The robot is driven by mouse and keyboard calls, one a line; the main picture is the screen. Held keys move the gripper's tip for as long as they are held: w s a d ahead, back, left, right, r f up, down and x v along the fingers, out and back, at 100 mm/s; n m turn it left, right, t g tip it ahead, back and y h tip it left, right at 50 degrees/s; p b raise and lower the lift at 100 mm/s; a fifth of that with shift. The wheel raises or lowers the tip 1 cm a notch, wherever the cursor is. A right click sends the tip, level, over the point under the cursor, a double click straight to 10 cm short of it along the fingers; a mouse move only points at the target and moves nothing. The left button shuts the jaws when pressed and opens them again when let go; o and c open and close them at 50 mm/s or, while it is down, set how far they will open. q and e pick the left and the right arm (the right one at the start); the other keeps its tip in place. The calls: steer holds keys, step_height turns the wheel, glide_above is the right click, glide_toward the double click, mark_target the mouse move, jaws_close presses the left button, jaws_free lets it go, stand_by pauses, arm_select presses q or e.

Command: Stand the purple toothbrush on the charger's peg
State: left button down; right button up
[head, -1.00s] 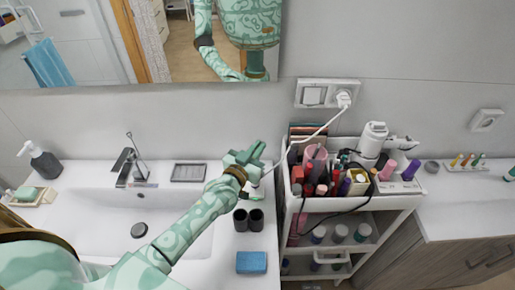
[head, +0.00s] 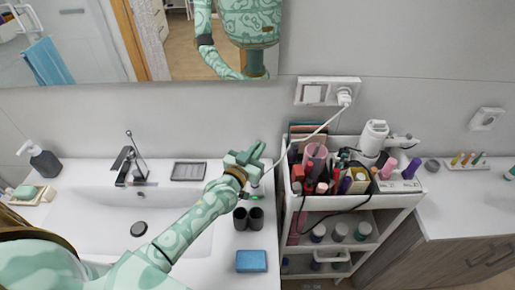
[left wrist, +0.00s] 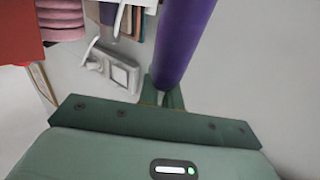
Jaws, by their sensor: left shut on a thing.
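My left gripper (head: 246,160) is over the counter to the right of the sink. It is shut on the purple toothbrush, whose thick purple handle (left wrist: 183,40) shows in the left wrist view, rising from between the fingers. In the head view I cannot make out the toothbrush; the hand seems to hide it. A small white piece with a green spot, apparently the charger (head: 257,189), shows just below the hand, where the white cable comes down. Its peg cannot be made out. My right gripper is not in view.
Two dark cups (head: 248,219) stand just in front of the hand, with a blue sponge (head: 251,261) nearer. A crowded cosmetics cart (head: 402,203) stands to the right. The white cable (head: 322,127) runs from the wall outlet (head: 327,92). A soap tray (head: 188,171) lies to the left.

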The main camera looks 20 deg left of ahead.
arm_select(q)
steer(key=shift+f+b, duration=0.6)
steer(key=shift+f, duration=0.2)
steer(key=c, duration=1.5)
jaws_free()
steer(key=s+a, duration=0.1)
steer(key=s, duration=1.5)
steer(key=shift+s+p, duration=0.2)
steer(key=shift+p, duration=0.1)
steer(key=shift+f, duration=0.1)
